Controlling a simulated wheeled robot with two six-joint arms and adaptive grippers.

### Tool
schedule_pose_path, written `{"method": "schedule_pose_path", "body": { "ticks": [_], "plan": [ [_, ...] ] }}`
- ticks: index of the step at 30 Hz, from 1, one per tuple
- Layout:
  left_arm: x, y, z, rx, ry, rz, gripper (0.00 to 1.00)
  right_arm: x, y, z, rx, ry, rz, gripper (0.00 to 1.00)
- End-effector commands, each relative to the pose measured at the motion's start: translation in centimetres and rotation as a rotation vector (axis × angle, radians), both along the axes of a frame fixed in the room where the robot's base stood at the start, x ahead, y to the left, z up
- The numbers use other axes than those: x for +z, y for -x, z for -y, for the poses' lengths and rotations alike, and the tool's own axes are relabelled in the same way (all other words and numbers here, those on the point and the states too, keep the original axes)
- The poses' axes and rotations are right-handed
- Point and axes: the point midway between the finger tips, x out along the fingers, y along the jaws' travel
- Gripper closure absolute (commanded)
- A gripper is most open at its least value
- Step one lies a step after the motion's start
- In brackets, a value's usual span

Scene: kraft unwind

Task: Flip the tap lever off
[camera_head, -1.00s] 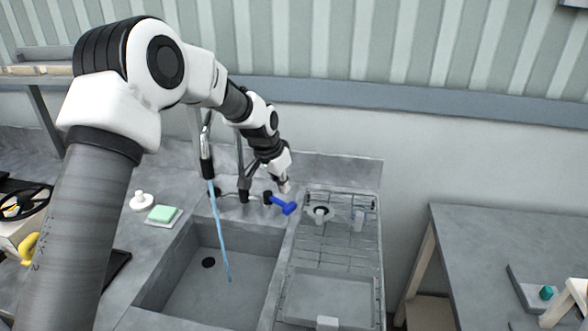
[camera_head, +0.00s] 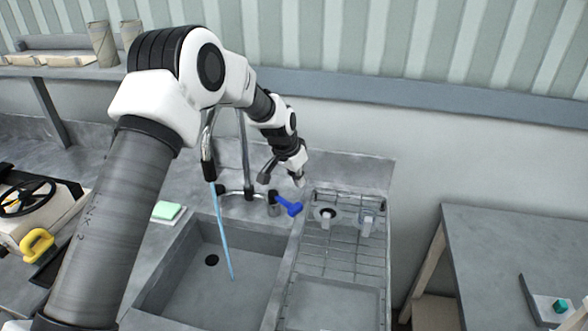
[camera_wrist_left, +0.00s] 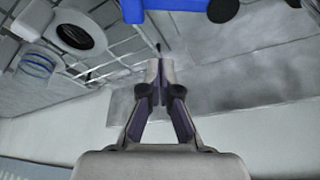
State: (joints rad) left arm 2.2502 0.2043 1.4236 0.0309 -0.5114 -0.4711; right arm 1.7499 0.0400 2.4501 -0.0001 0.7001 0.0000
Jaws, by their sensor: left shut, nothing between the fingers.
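The blue tap lever (camera_head: 289,206) sticks out to the right from the tap body at the back right of the sink; it also shows at the top of the left wrist view (camera_wrist_left: 180,4). A blue stream of water (camera_head: 224,232) runs from the spout (camera_head: 208,160) into the sink basin (camera_head: 200,285). My left gripper (camera_head: 299,181) is shut and empty, just above and behind the lever, apart from it. In the left wrist view its fingertips (camera_wrist_left: 160,64) are together, below the lever in the picture. My right gripper is not in view.
A wire drying rack (camera_head: 345,262) with a white cup-like item (camera_head: 325,214) and a clear glass (camera_head: 367,220) stands right of the lever. The back wall is close behind my gripper.

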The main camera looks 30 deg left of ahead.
Motion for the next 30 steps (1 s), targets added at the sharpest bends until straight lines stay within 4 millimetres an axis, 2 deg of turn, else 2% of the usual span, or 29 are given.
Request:
{"method": "schedule_pose_path", "body": {
  "ticks": [6, 7, 13, 25, 30],
  "plan": [
    [-4.4, -1.4, 0.4, 0.000, -0.001, -0.003, 1.00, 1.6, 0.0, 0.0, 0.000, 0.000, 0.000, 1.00],
    [-3.6, -0.6, 0.1, 0.002, 0.001, -0.001, 1.00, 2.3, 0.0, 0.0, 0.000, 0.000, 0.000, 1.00],
    [-3.9, 2.1, -0.6, 0.002, 0.001, -0.001, 1.00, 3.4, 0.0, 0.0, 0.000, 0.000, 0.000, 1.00],
    [-4.2, 2.5, -0.7, -0.001, 0.000, 0.000, 1.00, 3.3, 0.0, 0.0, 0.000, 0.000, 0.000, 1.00],
    [-4.4, 2.6, -0.7, -0.019, 0.000, 0.001, 1.00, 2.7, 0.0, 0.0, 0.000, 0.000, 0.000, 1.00]
  ]
}}
